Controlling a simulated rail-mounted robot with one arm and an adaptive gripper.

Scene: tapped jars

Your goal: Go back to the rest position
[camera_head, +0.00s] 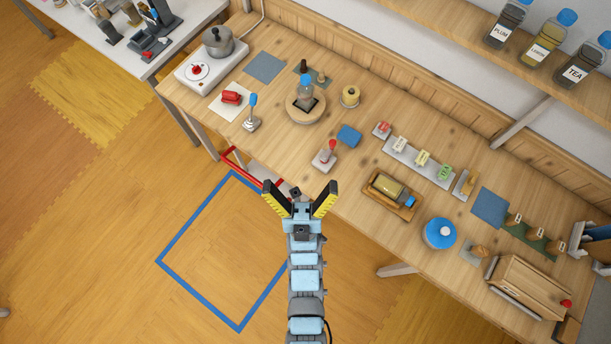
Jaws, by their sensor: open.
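My gripper (302,200) is open and empty, its two yellow-and-black fingers spread in a V. It hangs over the front edge of the long wooden workbench (345,195), apart from the things on it. My arm reaches up to it from the bottom middle of the picture. A small grey base with a red knob (326,154) stands on the bench just beyond the fingertips. A clear jar with a blue lid (305,88) stands on a round wooden stand (297,112) further back.
A jar lies on its side in a wooden tray (378,203) right of my gripper. A round blue-topped container (440,233) and a wooden box (526,288) stand farther right. Labelled jars (540,50) line the shelf. A blue-taped floor square (198,222) lies at left, clear inside.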

